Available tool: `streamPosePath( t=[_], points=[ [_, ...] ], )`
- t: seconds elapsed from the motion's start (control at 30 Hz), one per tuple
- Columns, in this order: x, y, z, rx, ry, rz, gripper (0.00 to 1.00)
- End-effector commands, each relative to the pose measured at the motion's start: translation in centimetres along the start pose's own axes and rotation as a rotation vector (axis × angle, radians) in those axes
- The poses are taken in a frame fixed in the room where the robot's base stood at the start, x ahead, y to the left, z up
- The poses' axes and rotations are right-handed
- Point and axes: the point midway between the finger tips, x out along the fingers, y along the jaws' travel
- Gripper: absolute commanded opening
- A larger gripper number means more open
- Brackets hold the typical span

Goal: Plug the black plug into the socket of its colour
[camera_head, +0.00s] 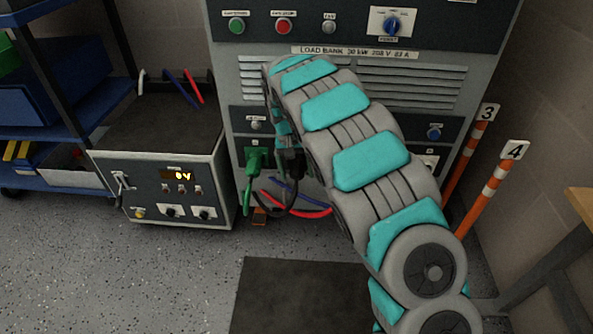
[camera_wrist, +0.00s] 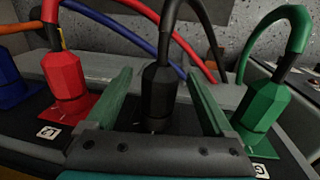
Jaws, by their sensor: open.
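The black plug (camera_wrist: 160,92) stands upright in the wrist view, between the red plug (camera_wrist: 67,85) and the green plug (camera_wrist: 262,112). My gripper (camera_wrist: 159,84) is open, with one green finger on each side of the black plug and a gap visible on both sides. The black plug's lower end meets a dark panel; its socket face is hidden, so I cannot tell how deep it sits. In the head view the black plug (camera_head: 291,166) is partly covered by my arm, beside the green plug (camera_head: 255,166) on the load bank's front (camera_head: 357,83).
A blue plug (camera_wrist: 14,85) stands at the wrist view's left edge. Red and blue cables arch behind the plugs. In the head view, a grey unit with a lit display (camera_head: 174,193) stands left. Orange posts (camera_head: 484,198) stand right. A dark mat (camera_head: 290,295) lies in front.

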Motion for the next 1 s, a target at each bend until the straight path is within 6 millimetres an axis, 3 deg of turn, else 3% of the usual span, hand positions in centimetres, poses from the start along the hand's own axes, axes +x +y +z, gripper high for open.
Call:
streamPosePath(
  t=[0.17, 0.47, 1.0],
  points=[
    [0.0, 0.0, 0.0, 0.000, 0.000, 0.000, 1.00],
    [-0.1, 0.0, 0.0, 0.000, 0.000, 0.000, 1.00],
    [-2.9, 0.0, 0.0, 0.000, -0.001, 0.000, 1.00]
  ],
)
